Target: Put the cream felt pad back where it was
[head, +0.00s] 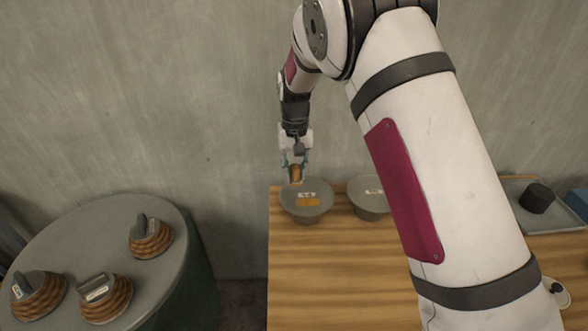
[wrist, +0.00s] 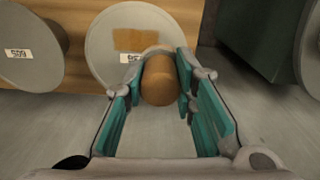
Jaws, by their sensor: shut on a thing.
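The bowl also shows in the wrist view (wrist: 100,42). No clearly cream pad shows.
A second grey bowl (head: 368,208) stands to the right on the wooden bench (head: 330,270). A grey tray (head: 552,215) with a black cylinder (head: 537,198) is farther right. A round table (head: 95,230) at left bears several wooden pieces with grey tops. The bench front is clear.

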